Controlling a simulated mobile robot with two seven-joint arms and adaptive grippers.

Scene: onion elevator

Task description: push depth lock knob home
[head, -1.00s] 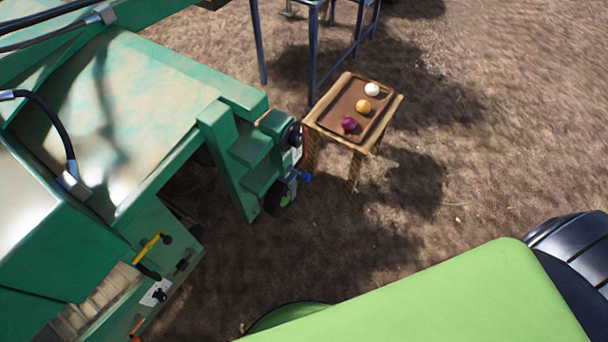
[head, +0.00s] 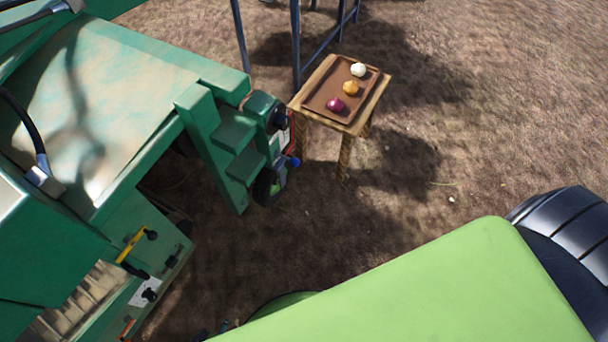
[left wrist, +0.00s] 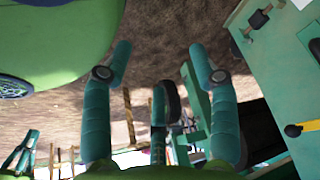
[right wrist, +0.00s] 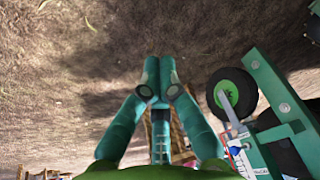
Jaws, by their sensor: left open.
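No knob is labelled legibly, so I cannot tell which one is the depth lock knob. In the head view a black knob (head: 150,294) sits on a white plate low on the green machine. A black knob (left wrist: 258,18) also shows on the green panel in the left wrist view, right of my left gripper. My left gripper (left wrist: 160,62) is open and empty, with its fingers wide apart and clear of the panel. My right gripper (right wrist: 160,75) has its fingertips together with nothing visible between them, left of a wheel (right wrist: 232,93). Neither gripper is clearly visible in the head view.
A yellow lever (head: 131,246) is above the plate. The machine's steps (head: 232,140) and a blue knob (head: 292,162) stick out farther right. A wooden table (head: 358,121) carries a tray with three onions. Bare soil lies between the machine and my green body.

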